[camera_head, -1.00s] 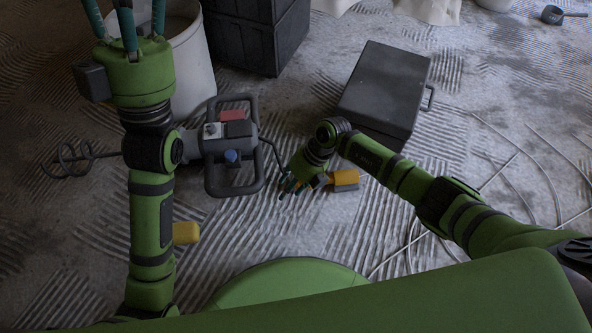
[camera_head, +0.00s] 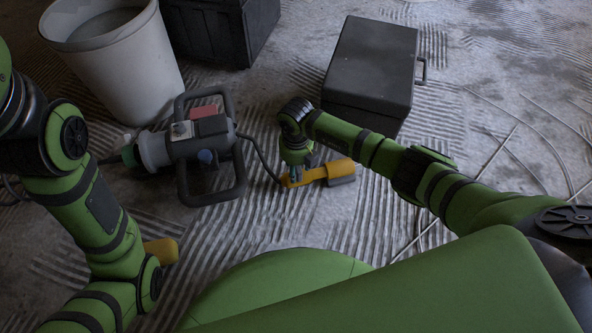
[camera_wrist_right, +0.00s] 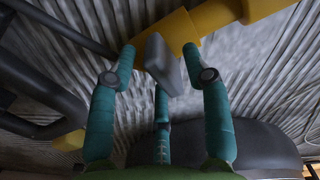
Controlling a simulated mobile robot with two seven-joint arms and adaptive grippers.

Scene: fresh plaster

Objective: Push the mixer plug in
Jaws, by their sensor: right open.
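The mixer (camera_head: 200,142) lies on the floor left of centre in the head view, with a dark frame handle and a red patch on top. Its black cable (camera_head: 262,160) runs right to a yellow connector (camera_head: 318,174) on the floor. My right gripper (camera_head: 298,176) points down at the connector's left end. In the right wrist view its fingers (camera_wrist_right: 163,70) are open on either side of a small grey block (camera_wrist_right: 160,62), apparently the plug, in front of the yellow connector (camera_wrist_right: 205,22). Whether plug and connector touch is unclear. My left gripper is outside the head view.
A dark case (camera_head: 370,68) stands behind my right arm. A whitish bucket (camera_head: 120,70) and a black crate (camera_head: 222,30) stand at the back left. Pale cables (camera_head: 500,150) lie on the ridged floor at the right. A yellow block (camera_head: 162,250) shows beside my left arm.

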